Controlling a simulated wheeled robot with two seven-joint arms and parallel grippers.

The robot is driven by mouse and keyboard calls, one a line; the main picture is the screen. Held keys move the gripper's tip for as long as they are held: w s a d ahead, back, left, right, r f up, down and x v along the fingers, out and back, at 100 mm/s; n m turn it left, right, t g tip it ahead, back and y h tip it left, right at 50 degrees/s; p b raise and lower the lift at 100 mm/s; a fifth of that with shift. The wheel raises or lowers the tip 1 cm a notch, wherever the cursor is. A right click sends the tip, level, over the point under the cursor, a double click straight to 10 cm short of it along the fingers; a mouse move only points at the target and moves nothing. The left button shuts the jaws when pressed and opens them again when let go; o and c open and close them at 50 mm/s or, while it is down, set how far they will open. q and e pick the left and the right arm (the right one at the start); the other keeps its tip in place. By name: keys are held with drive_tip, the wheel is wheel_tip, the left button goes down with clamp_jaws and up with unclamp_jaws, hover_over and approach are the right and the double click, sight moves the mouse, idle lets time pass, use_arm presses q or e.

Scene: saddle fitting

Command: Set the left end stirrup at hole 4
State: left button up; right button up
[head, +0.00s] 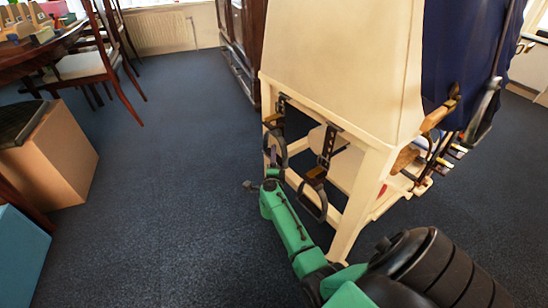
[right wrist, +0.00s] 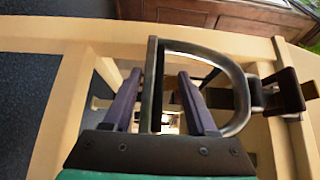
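Two dark stirrups hang from straps on the near side of a cream stand (head: 345,60). The left end stirrup (head: 282,146) hangs by its short strap (head: 280,106) at the stand's left corner. My right gripper (head: 272,162) is at this stirrup. In the right wrist view, the D-shaped stirrup (right wrist: 232,68) has its straight bar between the two purple fingers of my right gripper (right wrist: 160,100). The fingers are apart, with gaps beside the bar. The strap and buckle (right wrist: 285,92) are at the right there. Strap holes are too small to count. My left gripper is out of view.
The other stirrup (head: 312,198) hangs close by on the right, on a longer strap (head: 328,146). Tools (head: 440,145) hang at the stand's right end. A cardboard box (head: 55,160) stands at the left. Blue carpet (head: 165,170) is clear between.

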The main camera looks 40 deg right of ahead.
drive_tip(key=shift+s, duration=0.1)
use_arm(q)
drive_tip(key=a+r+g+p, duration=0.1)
drive_tip(key=p, duration=0.1)
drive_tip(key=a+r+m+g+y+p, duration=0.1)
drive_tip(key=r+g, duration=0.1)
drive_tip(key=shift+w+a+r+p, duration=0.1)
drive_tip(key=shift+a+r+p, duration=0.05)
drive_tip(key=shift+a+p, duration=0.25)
use_arm(e)
drive_tip(key=v, duration=1.4)
drive_tip(key=shift+a, duration=0.2)
drive_tip(key=shift+s, duration=0.15)
